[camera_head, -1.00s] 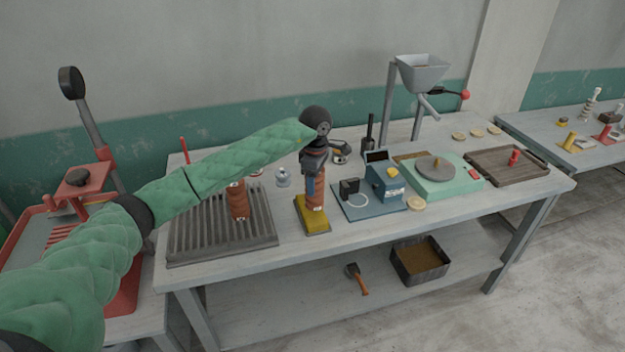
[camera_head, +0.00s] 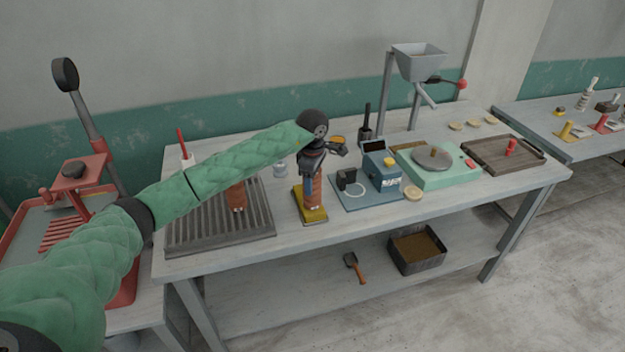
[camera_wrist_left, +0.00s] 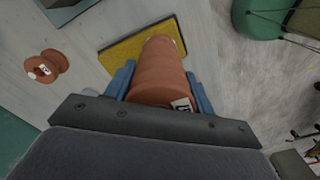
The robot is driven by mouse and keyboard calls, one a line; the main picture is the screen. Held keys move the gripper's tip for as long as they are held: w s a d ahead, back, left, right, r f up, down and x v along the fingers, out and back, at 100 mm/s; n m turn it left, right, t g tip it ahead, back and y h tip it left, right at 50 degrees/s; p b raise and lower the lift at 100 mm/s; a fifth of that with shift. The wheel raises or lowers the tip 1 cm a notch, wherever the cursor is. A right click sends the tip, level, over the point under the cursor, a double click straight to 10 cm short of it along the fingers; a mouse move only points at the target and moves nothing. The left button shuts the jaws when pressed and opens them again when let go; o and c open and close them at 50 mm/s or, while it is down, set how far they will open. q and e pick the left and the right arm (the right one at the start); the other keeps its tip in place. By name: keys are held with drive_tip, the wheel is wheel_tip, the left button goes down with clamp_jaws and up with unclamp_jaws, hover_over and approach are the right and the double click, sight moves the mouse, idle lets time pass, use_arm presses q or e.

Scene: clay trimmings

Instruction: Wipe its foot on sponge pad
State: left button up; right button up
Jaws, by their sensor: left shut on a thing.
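My left gripper (camera_head: 313,165) points down and is shut on a reddish-brown clay piece (camera_head: 313,192). The piece is upright over the yellow sponge pad (camera_head: 306,217) on the table. In the left wrist view the clay piece (camera_wrist_left: 160,72) sits between the blue fingers, with a small white label on its side. Its far end lies over the sponge pad (camera_wrist_left: 122,58); I cannot tell whether the foot touches it. My right gripper is not in view.
Another clay piece (camera_head: 236,198) stands on the grey ribbed rack (camera_head: 190,238) to the left. Right of the pad are a blue device (camera_head: 383,172), a green turntable unit (camera_head: 440,178) and a wooden tray (camera_head: 480,157). A bin (camera_head: 416,262) sits on the lower shelf.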

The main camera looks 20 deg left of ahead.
use_arm(q)
drive_tip(key=shift+r, duration=0.1)
idle(0.5)
drive_tip(key=shift+f+b, duration=0.5)
drive_tip(key=shift+f, duration=0.05)
idle(0.8)
drive_tip(key=shift+w, duration=0.15)
drive_tip(key=shift+w+a+b, duration=0.75)
drive_tip(key=shift+w+b, duration=0.1)
drive_tip(key=shift+w, duration=0.2)
drive_tip(key=shift+w+a+b, duration=0.75)
drive_tip(key=shift+w+b, duration=0.05)
drive_tip(key=shift+w, duration=0.3)
drive_tip(key=shift+w+a+b, duration=0.75)
drive_tip(key=shift+w+b, duration=0.1)
drive_tip(key=shift+w, duration=0.2)
drive_tip(key=shift+s+d, duration=0.75)
drive_tip(key=shift+s, duration=0.35)
drive_tip(key=shift+s+d, duration=0.75)
drive_tip(key=shift+s, duration=0.35)
drive_tip(key=shift+s+d, duration=0.75)
drive_tip(key=shift+s, duration=0.35)
drive_tip(key=shift+w+f+b, duration=0.1)
drive_tip(key=shift+b, duration=0.25)
